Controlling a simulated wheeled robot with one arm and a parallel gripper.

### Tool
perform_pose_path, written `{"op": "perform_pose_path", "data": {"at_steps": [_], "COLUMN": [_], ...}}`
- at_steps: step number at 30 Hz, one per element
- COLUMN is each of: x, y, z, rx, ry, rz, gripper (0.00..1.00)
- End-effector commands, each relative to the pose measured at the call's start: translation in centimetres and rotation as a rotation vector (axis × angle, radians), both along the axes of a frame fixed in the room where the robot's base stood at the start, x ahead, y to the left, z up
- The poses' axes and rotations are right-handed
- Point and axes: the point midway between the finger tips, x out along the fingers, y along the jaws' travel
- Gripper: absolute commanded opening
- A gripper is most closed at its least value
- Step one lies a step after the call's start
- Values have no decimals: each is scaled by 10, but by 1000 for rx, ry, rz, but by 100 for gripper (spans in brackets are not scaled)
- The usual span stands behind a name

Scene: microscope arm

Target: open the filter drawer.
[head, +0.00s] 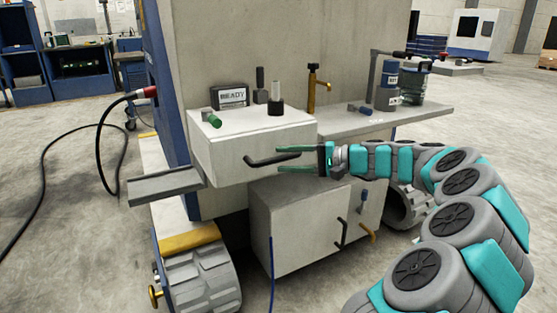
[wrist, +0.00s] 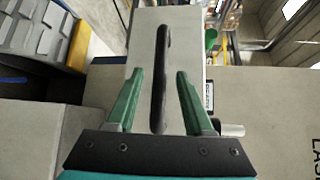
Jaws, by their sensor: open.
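The filter drawer appears as a pale box-shaped unit (head: 225,158) jutting from the front of the grey machine. A black bar handle (head: 262,161) is on its front face. My gripper (head: 279,159) comes from the right with green fingers spread, one above and one below the handle's right end. In the wrist view, the handle (wrist: 160,45) runs lengthwise between the two fingertips (wrist: 160,72), with visible gaps on both sides. The fingers look clear of it. I cannot tell whether the drawer is pulled out at all.
A grey shelf (head: 430,112) with bottles is to the right. A lower cabinet (head: 300,235) has black and brass handles. A grey ledge (head: 165,186) protrudes left.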

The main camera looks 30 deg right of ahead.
Motion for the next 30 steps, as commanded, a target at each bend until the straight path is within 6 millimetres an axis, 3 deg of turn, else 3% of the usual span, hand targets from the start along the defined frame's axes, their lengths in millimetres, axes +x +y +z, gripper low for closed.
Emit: {"op": "perform_pose_path", "data": {"at_steps": [4,13,27,30], "x": [12,16,16,16], "y": [15,18,18,18], "z": [-2,-3,-3,-3], "rx": [0,-1,0,0], "ry": [1,1,1,1], "rz": [4,1,2,2], "gripper": [52,52,0,0]}}
